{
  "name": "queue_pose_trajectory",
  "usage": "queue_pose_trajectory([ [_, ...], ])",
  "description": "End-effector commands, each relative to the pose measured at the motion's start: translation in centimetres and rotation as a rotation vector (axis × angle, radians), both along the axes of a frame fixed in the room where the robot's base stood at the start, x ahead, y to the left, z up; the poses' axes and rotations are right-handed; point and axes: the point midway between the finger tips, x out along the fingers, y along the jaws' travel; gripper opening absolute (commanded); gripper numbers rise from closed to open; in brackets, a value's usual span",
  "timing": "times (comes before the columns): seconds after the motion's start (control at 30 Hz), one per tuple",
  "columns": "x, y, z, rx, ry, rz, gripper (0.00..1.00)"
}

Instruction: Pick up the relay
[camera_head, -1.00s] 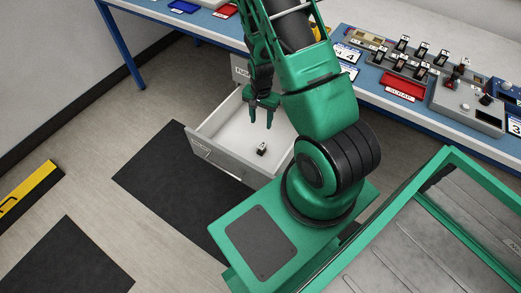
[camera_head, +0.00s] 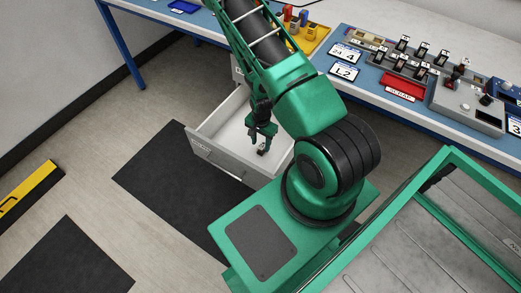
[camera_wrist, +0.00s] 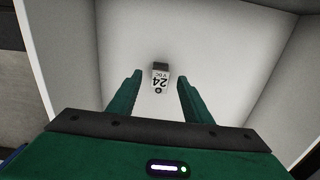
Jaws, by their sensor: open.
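The relay (camera_wrist: 160,78) is a small block with a dark end and a white face marked 24 VDC. It lies on the white floor of an open drawer (camera_head: 212,158). In the head view the relay (camera_head: 262,150) shows just below my gripper's fingers and is partly hidden by them. My gripper (camera_head: 261,143) is inside the drawer's outline, above the relay. In the wrist view the two green fingers (camera_wrist: 157,88) are apart, with the relay between and a little beyond their tips. The gripper is open and empty.
The drawer's grey walls surround the fingers. A blue workbench (camera_head: 345,75) behind carries a yellow tray (camera_head: 308,35), a red tray (camera_head: 403,86) and rows of relays on grey holders. A black mat (camera_head: 165,170) lies on the floor left of the drawer.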

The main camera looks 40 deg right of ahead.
Motion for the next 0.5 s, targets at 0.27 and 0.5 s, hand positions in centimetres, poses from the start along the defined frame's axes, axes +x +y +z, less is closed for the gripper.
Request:
queue_pose_trajectory([
  [0.27, 0.2, -0.7, -2.6, -0.001, 0.001, 0.001, 0.45],
  [0.5, 0.2, -0.7, -4.9, 0.001, 0.001, 0.000, 0.45],
])
